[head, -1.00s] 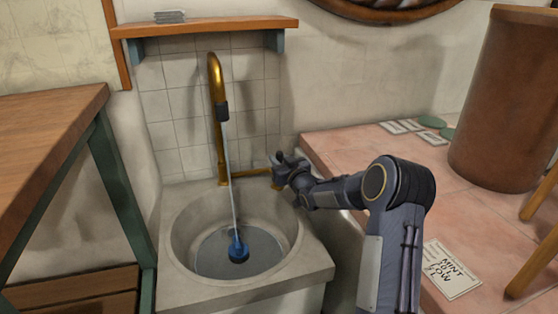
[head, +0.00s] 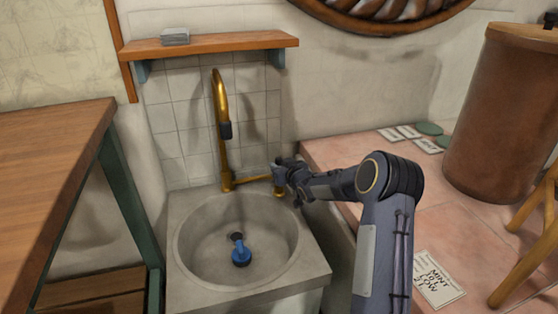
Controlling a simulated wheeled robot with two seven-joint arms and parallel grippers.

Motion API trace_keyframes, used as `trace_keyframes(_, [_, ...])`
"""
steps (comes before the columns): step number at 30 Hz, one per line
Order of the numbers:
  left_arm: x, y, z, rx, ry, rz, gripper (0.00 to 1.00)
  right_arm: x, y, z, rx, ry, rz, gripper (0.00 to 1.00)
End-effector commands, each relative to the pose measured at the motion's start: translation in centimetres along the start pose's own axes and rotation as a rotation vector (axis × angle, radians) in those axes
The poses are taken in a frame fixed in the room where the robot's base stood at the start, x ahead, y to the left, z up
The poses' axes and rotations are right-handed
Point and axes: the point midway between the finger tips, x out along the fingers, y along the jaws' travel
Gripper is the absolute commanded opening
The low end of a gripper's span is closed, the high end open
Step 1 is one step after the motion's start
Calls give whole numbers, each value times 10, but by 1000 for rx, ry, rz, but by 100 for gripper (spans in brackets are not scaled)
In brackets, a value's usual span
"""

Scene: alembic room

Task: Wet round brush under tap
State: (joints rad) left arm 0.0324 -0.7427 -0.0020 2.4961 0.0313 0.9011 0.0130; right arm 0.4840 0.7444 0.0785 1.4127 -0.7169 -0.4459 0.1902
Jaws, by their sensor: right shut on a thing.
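The round brush (head: 241,255) is blue with a dark end and lies in the stone sink basin (head: 205,258). The brass tap (head: 222,135) with a dark nozzle rises behind the basin and arches over it. No water stream shows from the nozzle. My right gripper (head: 281,178) is at the tap's handle (head: 277,172), right of the spout at the back corner of the sink. It is shut on the handle, which it partly hides. My left gripper is not in view.
A wooden shelf (head: 215,45) with a small grey stack (head: 175,36) hangs above the tap. A wooden table (head: 50,180) stands left. A pink tiled counter (head: 470,240) at right carries a brown barrel (head: 505,115), a lettered card (head: 438,280) and several small cards.

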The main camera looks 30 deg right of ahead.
Motion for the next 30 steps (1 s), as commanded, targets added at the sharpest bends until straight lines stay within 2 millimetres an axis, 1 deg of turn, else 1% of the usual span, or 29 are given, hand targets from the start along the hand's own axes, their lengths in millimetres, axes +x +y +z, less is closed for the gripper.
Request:
trace_keyframes(7, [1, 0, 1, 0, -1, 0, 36, 0, 0, 0, 1, 2, 1, 0])
trace_keyframes(8, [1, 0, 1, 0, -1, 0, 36, 0, 0, 0, 1, 2, 1, 26])
trace_keyframes(12, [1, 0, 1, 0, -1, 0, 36, 0, 0, 0, 1, 2, 1, 44])
trace_keyframes(19, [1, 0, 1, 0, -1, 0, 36, 0, 0, 0, 0, 2, 1, 44])
trace_keyframes(22, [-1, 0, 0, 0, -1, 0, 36, -4, 1, -1, 0, 2, 1, 44])
trace_keyframes(26, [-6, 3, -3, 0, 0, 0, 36, -22, 1, -3, 0, 1, 2, 44])
trace_keyframes(30, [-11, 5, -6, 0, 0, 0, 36, -48, 1, -2, 0, 0, 2, 44])
